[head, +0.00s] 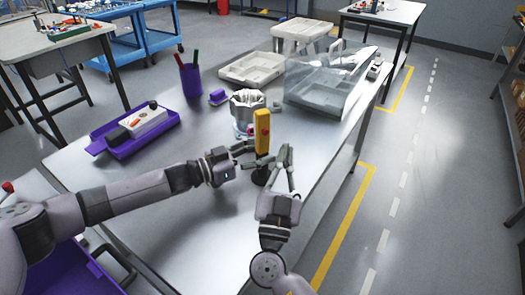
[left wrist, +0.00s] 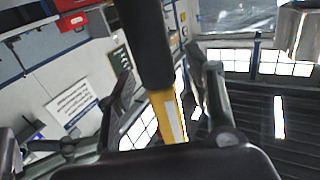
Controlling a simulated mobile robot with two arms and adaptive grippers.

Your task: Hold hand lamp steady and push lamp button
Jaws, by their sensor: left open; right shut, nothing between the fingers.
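The hand lamp (head: 262,133) stands upright on the table, with a yellow body, a reddish spot on its side and a dark lower end. My left gripper (head: 252,159) comes in from the left, open, with its fingers at the lamp's lower part. In the left wrist view the lamp's yellow part (left wrist: 172,118) and a black part show between the spread fingers (left wrist: 168,95). I cannot tell whether they touch it. My right gripper (head: 283,153) is shut and empty just right of the lamp, its fingertips near the lamp's lower half.
A white container (head: 247,106) stands right behind the lamp. A clear box (head: 325,84), a beige tray (head: 250,69), a purple pen cup (head: 190,80) and a purple tray (head: 110,150) are also on the table (head: 195,195). The table's front left surface is clear.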

